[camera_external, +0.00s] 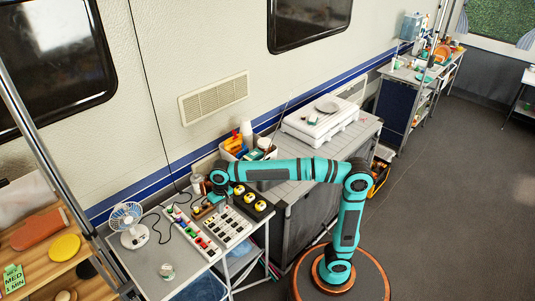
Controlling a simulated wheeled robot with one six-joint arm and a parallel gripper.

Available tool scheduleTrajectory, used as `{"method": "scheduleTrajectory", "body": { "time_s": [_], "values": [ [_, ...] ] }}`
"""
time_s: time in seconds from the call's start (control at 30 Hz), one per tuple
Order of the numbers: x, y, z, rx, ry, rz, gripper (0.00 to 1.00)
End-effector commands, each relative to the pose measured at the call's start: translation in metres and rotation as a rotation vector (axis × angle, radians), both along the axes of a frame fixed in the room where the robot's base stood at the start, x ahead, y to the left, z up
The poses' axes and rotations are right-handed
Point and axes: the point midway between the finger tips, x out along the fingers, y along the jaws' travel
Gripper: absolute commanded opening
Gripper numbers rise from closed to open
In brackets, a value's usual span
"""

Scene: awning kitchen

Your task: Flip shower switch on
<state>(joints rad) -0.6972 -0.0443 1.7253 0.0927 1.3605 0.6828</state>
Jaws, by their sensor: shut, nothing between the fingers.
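Several switch panels lie on the small grey table. One is a long white strip with coloured switches (193,233). Beside it is a white panel with rows of dark switches (227,226). A black panel with yellow round parts (250,201) lies to the right. Labels are too small to read, so I cannot tell which is the shower switch. My arm reaches left across the table, and my gripper (213,203) points down at the far end of the panels, shut and empty. The fingertips are small, and I cannot tell whether they touch a switch.
A small fan (127,222) stands at the table's left, with a cable running towards the panels. A clear jar (167,271) is near the front edge. A bin of bottles (246,148) stands behind my arm. A white case (320,121) sits on the cabinet at right.

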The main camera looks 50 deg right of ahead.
Motion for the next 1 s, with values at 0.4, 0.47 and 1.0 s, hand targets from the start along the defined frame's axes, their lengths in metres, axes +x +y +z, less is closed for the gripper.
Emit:
{"method": "scheduleTrajectory", "body": {
  "time_s": [0.4,0.47,1.0],
  "values": [
    [-0.002,0.007,-0.002,-0.013,0.020,0.001,0.00],
    [-0.002,0.007,-0.003,-0.013,0.020,0.001,0.00],
    [-0.002,0.015,-0.072,-0.014,0.021,0.002,0.00]
  ]
}}
